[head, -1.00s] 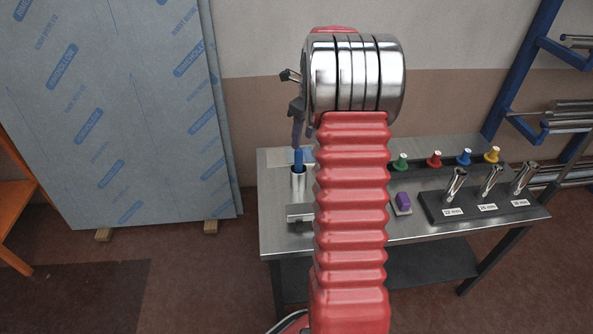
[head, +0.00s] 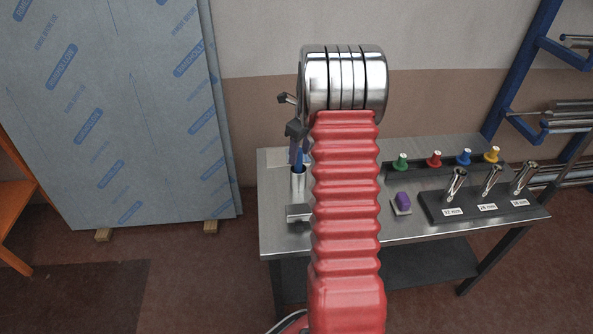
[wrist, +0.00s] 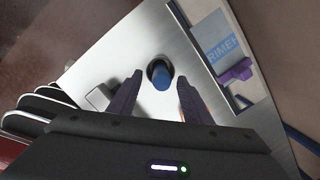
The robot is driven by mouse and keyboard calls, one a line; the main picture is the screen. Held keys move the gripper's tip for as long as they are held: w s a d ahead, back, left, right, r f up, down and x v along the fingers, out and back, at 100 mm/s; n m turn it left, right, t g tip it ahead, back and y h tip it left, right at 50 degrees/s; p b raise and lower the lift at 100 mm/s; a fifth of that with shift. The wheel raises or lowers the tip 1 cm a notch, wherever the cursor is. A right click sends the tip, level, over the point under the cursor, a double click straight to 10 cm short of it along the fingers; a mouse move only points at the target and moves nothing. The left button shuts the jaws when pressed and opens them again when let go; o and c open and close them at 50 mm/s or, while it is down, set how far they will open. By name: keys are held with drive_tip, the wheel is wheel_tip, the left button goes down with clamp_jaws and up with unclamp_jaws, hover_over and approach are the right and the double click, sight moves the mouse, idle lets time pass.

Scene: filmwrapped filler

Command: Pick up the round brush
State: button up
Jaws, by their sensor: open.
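A blue rounded handle stands upright in a steel cup (head: 299,188) at the left end of the metal table; it appears to be the round brush (head: 299,168). Its lower part is hidden in the cup. In the wrist view the blue brush end (wrist: 162,78) shows between the two dark purple fingers of my gripper (wrist: 160,80), with gaps on both sides. My gripper (head: 297,148) is open and points down over the cup. It holds nothing. In the head view it partly covers the handle.
A small metal block (head: 298,213) sits in front of the cup. A purple-topped block (head: 403,202), a holder with several metal tubes (head: 485,207) and a row of coloured knobs (head: 434,161) stand to the right. A film-wrapped panel (head: 120,110) leans at the left.

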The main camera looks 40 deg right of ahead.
sight(298, 167)
drive_tip(key=shift+w+f, duration=0.25)
drive_tip(key=shift+f, duration=0.7)
drive_tip(key=shift+w+f, duration=0.2)
drive_tip(key=shift+f, duration=0.7)
drive_tip(key=shift+c, duration=0.4)
clamp_jaws()
